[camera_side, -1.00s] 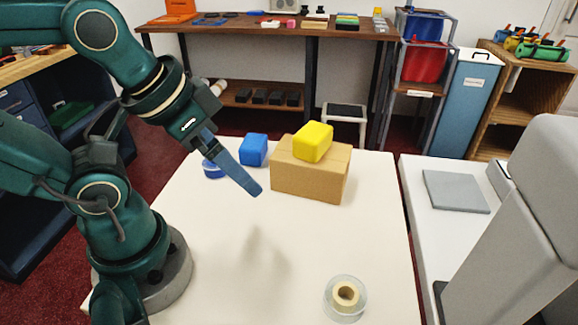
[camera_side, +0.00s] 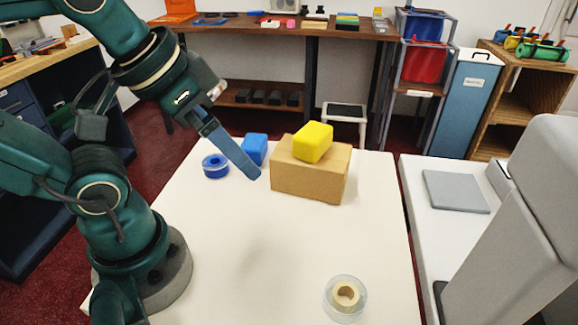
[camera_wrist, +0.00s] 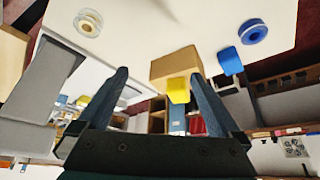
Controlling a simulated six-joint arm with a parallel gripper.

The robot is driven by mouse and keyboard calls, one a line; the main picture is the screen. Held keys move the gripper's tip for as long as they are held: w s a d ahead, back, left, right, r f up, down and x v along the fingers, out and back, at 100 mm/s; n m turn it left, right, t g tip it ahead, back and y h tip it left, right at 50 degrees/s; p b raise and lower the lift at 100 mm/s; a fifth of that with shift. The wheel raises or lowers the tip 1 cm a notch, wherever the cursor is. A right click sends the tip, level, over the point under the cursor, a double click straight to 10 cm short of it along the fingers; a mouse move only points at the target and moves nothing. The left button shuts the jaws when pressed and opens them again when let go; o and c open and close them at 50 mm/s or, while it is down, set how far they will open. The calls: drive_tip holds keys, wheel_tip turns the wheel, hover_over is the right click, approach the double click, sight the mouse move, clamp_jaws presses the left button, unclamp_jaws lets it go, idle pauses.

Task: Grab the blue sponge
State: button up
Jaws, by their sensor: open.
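The blue sponge (camera_side: 255,148) is a small block on the white table, left of the cardboard box. In the side view my gripper's finger partly covers it. It also shows in the wrist view (camera_wrist: 230,62), to the right of the box and clear of the right finger. My gripper (camera_side: 252,174) is above the table, its fingers pointing down and right, in front of the sponge in the picture. In the wrist view my gripper (camera_wrist: 160,80) has its two fingers wide apart with nothing held between them.
A cardboard box (camera_side: 308,178) carries a yellow sponge (camera_side: 313,142) on top. A blue tape roll (camera_side: 215,166) lies left of the blue sponge. A cream tape roll (camera_side: 345,296) lies near the front. The middle of the white table (camera_side: 290,245) is clear.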

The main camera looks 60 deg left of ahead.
wheel_tip(320, 180, up, 2)
drive_tip(key=m+t+y, duration=0.4)
drive_tip(key=m+y, duration=0.5)
drive_tip(key=m, duration=1.8)
hover_over(250, 147)
drive_tip(key=f, duration=1.8)
drive_tip(key=shift+w+a, duration=0.15)
drive_tip(key=shift+w, duration=0.1)
drive_tip(key=shift+f, duration=0.5)
drive_tip(key=shift+w+a+f+y, duration=0.1)
drive_tip(key=shift+f+y, duration=0.05)
drive_tip(key=shift+y, duration=0.15)
drive_tip(key=shift+x, duration=2.4)
